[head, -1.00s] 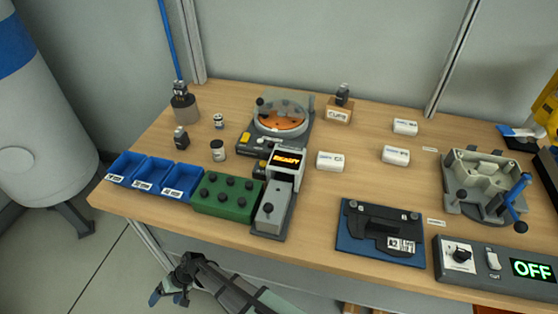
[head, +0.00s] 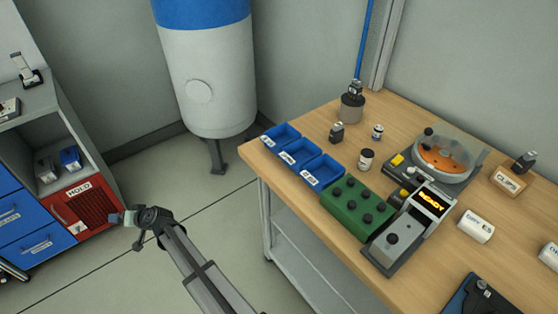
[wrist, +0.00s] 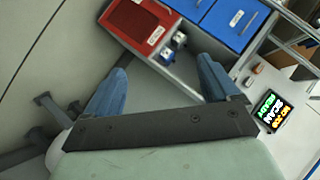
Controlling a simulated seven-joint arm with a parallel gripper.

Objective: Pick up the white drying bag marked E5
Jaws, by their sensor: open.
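A white bag (head: 475,226) lies on the bench right of the READY device; its label starts with DRY, but the rest is too small to read surely. A second white bag (head: 549,256) is cut by the right edge, its mark unreadable. I cannot tell which, if either, is E5. My gripper (head: 126,217) is over the floor left of the bench, far from both bags. In the wrist view my gripper (wrist: 164,82) has its blue fingers wide apart with nothing between them. No bag shows in the wrist view.
Blue bins (head: 300,158), a green block with black knobs (head: 352,206) and a dial device (head: 445,158) stand on the bench (head: 330,120). A red HOLD bin (head: 85,207) and blue drawers (head: 22,218) are at left. A tank (head: 207,80) stands behind. Floor between is clear.

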